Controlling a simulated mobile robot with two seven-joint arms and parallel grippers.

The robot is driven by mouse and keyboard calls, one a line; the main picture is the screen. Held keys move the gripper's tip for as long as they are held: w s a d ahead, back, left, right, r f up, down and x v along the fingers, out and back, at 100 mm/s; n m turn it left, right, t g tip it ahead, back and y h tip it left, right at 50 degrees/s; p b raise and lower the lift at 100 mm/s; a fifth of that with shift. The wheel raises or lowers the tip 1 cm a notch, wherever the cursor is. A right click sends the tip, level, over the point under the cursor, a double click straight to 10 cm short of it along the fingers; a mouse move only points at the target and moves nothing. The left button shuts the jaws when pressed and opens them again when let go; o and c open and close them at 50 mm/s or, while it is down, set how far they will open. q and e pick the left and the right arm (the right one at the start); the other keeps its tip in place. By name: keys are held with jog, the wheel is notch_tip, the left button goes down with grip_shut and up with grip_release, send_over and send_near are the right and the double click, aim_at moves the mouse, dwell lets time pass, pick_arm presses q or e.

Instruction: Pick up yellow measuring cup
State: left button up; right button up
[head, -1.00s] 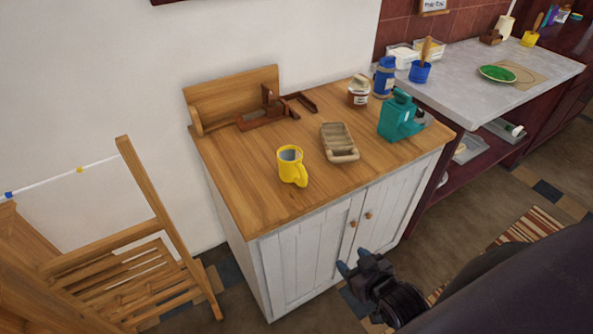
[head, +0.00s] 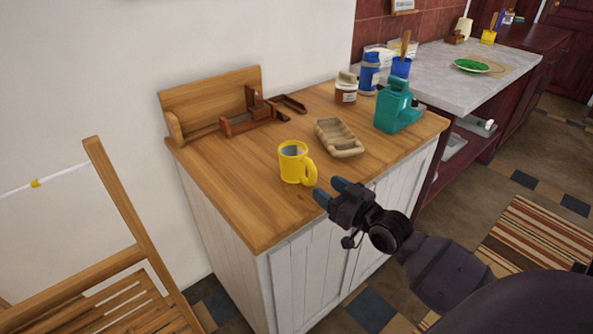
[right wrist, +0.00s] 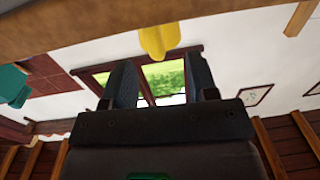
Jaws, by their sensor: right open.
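The yellow measuring cup (head: 293,163) stands upright on the wooden top of the white cabinet (head: 255,215), with its handle toward the right front. My right gripper (head: 329,191) is open and empty, just in front and to the right of the cup, near the cabinet's front edge. It does not touch the cup. In the right wrist view the yellow cup (right wrist: 158,40) shows at the top, beyond the two spread fingers (right wrist: 160,85) and in line with the gap between them. My left gripper is not in view.
A beige tray (head: 338,138) lies right of the cup. A teal container (head: 396,107), a small jar (head: 346,90) and a blue bottle (head: 369,75) stand behind it. A brown wooden holder (head: 262,112) is at the back. A wooden chair (head: 125,215) stands at the left.

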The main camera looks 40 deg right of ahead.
aim_at(316, 179)
jog(key=shift+w+a, duration=0.2)
jog(key=shift+w, duration=1.35)
jog(key=shift+w+f+b, duration=0.1)
jog(key=shift+w+b, duration=0.2)
jog(key=shift+w, duration=0.25)
jog(key=w, duration=0.3)
jog(key=shift+d+f+b, duration=0.1)
jog(key=shift+b, duration=0.25)
jog(key=shift+w, duration=0.5)
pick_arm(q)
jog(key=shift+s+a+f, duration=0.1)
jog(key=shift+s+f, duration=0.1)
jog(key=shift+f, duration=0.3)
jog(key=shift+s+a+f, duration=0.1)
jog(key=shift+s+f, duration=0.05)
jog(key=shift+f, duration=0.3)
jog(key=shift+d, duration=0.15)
pick_arm(e)
grip_shut()
